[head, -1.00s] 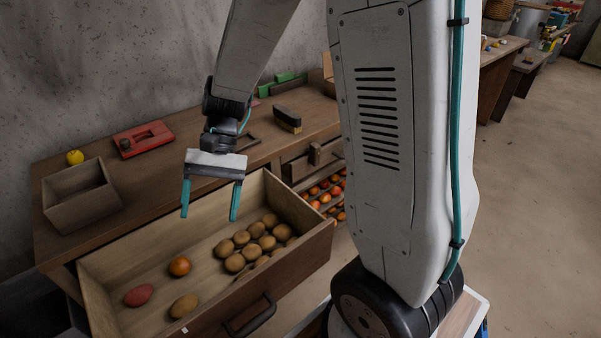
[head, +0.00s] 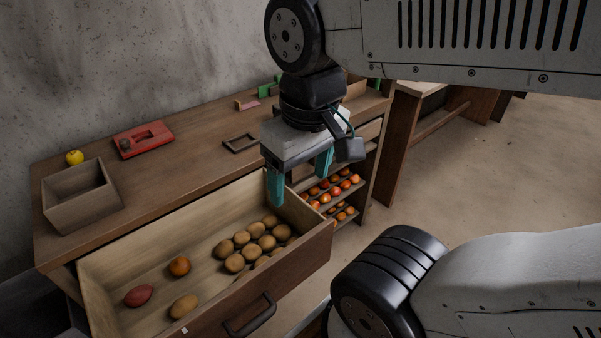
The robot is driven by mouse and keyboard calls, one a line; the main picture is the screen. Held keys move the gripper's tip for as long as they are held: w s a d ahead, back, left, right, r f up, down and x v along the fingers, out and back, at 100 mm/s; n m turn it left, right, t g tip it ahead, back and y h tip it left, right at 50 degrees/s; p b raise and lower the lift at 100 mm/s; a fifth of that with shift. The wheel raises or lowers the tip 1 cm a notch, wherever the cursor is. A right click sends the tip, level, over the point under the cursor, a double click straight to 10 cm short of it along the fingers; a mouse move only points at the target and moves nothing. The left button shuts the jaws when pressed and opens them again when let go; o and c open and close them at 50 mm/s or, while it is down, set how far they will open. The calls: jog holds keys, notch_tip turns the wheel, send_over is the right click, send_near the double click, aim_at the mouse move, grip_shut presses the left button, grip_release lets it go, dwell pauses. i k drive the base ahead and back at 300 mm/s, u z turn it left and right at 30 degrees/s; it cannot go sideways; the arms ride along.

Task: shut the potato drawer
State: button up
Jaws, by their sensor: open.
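The potato drawer (head: 205,325) is pulled far out of the wooden bench (head: 190,169). Several brown potatoes (head: 267,242) lie at its right end. An orange fruit (head: 179,266), a reddish potato-like item (head: 138,295) and another potato (head: 184,306) lie to the left. The drawer's dark handle (head: 252,318) is on its front face, near the lower edge of the view. My gripper (head: 300,180) is open and empty, with teal fingers pointing down. It appears over the drawer's back right corner, away from the handle; its exact height is unclear.
On the bench top are an open wooden box (head: 82,198), a yellow fruit (head: 74,157), a red tool (head: 143,139) and a small dark frame (head: 240,143). Shelves of orange fruit (head: 335,191) stand right of the drawer. Open floor (head: 480,190) lies to the right.

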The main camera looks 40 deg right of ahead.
aim_at(245, 253)
jog(key=u, duration=1.35)
jog(key=k, duration=0.65)
jog(key=z, duration=1.25)
